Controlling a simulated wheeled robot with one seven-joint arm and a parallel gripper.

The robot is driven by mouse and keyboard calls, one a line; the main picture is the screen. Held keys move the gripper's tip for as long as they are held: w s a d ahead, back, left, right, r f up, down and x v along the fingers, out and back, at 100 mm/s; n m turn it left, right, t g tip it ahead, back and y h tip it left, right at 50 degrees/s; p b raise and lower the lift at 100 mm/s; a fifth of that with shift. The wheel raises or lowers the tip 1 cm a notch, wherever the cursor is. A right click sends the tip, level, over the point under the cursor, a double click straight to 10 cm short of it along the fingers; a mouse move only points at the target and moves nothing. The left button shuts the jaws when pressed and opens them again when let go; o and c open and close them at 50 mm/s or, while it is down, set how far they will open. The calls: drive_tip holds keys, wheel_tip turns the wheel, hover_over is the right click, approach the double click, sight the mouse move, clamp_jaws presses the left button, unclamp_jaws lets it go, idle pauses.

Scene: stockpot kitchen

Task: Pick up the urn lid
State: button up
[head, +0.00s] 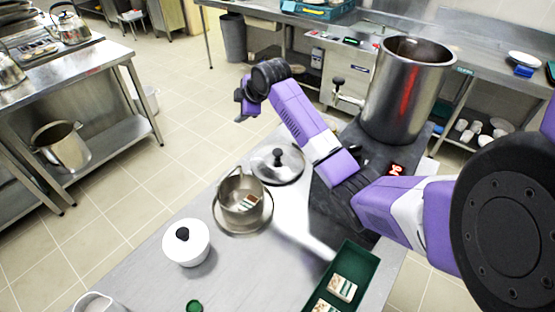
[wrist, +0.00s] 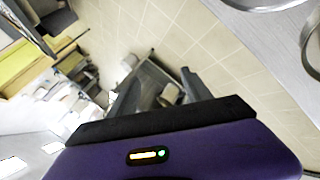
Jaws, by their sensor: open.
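The urn lid appears to be the round steel lid (head: 290,168) with a black knob, lying flat on the counter in the head view. The tall steel urn (head: 405,95) with a side tap stands behind it to the right, open at the top. My gripper (head: 246,104) is up and beyond the lid, past the counter's far edge, apart from it. In the wrist view my gripper (wrist: 160,88) has its fingers spread, with nothing between them but the background of floor and distant furniture.
A steel pot (head: 238,190) stands on a round plate left of the lid. A white lidded pot (head: 186,250) is nearer, and a green tray (head: 365,262) with patterned pieces lies front right. Steel rims show at the wrist view's upper right.

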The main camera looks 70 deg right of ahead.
drive_tip(key=s+d+f+n+g+y, duration=0.1)
drive_tip(key=s+d+n+g, duration=0.25)
drive_tip(key=s, duration=0.35)
drive_tip(key=n+g+y, duration=0.3)
drive_tip(key=g, duration=0.1)
hover_over(277, 151)
drive_tip(key=f, duration=0.1)
drive_tip(key=d+f, duration=0.1)
drive_tip(key=f, duration=0.1)
drive_tip(key=shift+w+f, duration=0.15)
drive_tip(key=shift+f, duration=0.1)
drive_tip(key=shift+s+a+n, duration=0.25)
drive_tip(key=shift+s+n, duration=0.05)
drive_tip(key=shift+n, duration=0.15)
drive_tip(key=shift+a+f+b, duration=0.15)
drive_tip(key=shift+f+b, duration=1.2)
drive_tip(key=shift+f, duration=0.6)
drive_tip(key=shift+a+f+p, duration=0.1)
drive_tip(key=shift+f+p, duration=0.25)
drive_tip(key=shift+f, duration=1.65)
clamp_jaws()
